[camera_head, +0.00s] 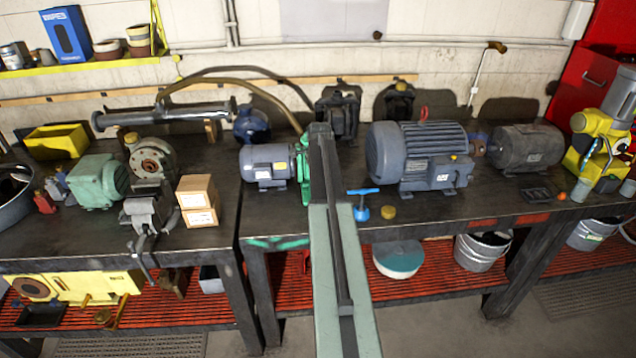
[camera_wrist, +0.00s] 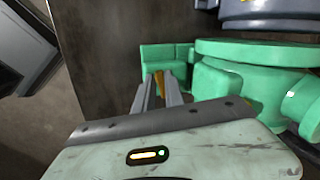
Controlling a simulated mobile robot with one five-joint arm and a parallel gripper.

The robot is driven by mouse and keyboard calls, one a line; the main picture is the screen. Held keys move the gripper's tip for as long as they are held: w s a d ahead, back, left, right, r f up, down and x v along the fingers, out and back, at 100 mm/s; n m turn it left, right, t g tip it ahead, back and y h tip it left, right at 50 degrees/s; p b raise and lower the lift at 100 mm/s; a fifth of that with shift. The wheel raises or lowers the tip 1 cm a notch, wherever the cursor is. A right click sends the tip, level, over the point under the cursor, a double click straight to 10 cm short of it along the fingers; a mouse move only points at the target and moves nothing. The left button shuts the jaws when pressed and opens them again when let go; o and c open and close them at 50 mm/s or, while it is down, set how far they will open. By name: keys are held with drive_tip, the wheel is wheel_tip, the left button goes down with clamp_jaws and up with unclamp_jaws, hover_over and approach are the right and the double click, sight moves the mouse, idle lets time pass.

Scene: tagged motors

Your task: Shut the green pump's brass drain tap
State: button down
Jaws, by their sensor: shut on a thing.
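The green pump (camera_wrist: 255,55) fills the right of the wrist view, with a green block at its lower left side. In the head view a strip of the pump (camera_head: 304,180) shows beside its blue-grey motor (camera_head: 264,163); my arm covers the rest. The brass drain tap (camera_wrist: 159,80) shows as a small orange-brown sliver between my fingers, in front of the green block. My gripper (camera_wrist: 160,88) is shut on the tap. Most of the tap is hidden by the fingers, so its angle cannot be told. My arm hides the gripper in the head view.
A blue valve handle (camera_head: 362,204) and a small brass cap (camera_head: 388,212) lie on the bench right of my arm. A large grey motor (camera_head: 420,152) stands behind them. Two cartons (camera_head: 198,200) and another green machine (camera_head: 98,180) stand to the left.

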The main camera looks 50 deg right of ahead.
drive_tip(key=shift+a+m, duration=0.2)
drive_tip(key=shift+m, duration=1)
drive_tip(key=c, duration=1.4)
unclamp_jaws()
drive_tip(key=shift+c, duration=0.2)
wheel_tip(320, 180, up, 8)
drive_tip(key=s+p, duration=0.1)
drive_tip(key=p, duration=0.6)
drive_tip(key=shift+a+f+p, duration=0.15)
drive_tip(key=shift+a+p, duration=0.2)
drive_tip(key=shift+a, duration=0.1)
